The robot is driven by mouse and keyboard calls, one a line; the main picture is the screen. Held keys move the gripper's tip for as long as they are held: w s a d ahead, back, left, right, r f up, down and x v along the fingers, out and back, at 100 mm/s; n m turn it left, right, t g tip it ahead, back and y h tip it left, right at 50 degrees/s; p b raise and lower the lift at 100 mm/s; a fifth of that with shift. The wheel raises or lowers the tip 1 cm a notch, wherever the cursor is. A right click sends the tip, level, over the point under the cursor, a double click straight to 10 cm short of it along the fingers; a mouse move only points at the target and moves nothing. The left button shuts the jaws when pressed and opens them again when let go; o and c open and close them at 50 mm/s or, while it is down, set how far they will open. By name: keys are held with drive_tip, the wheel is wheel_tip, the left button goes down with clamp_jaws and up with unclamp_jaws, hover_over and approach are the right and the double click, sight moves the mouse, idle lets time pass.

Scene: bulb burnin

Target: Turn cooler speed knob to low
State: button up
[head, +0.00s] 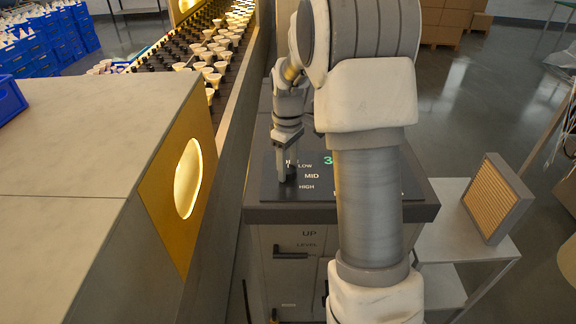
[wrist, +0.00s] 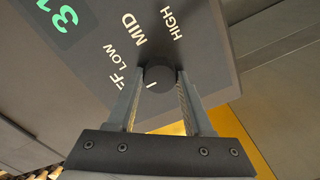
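The cooler speed knob (wrist: 158,78) is a round dark knob on the dark control panel (head: 342,190). In the wrist view its short white mark is at the lower left, roughly on the side of the partly hidden OFF label, below LOW (wrist: 125,55). MID and HIGH are printed farther round. My gripper (wrist: 161,74) has one finger on each side of the knob, and the knob fills the gap between the fingertips. In the head view my gripper (head: 287,178) points down at the panel's left side and hides the knob.
A conveyor (head: 160,70) with rows of bulbs runs along the left. A grey housing (head: 60,150) with a yellow lit end stands beside it. Below the panel is a front with an UP LEVEL label and handle (head: 291,255). A framed filter (head: 497,200) stands on a side table at right.

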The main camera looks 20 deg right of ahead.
clamp_jaws()
drive_tip(key=shift+m, duration=0.3)
drive_tip(key=m, duration=0.3)
drive_tip(key=shift+m, duration=2.6)
drive_tip(key=o, duration=0.7)
unclamp_jaws()
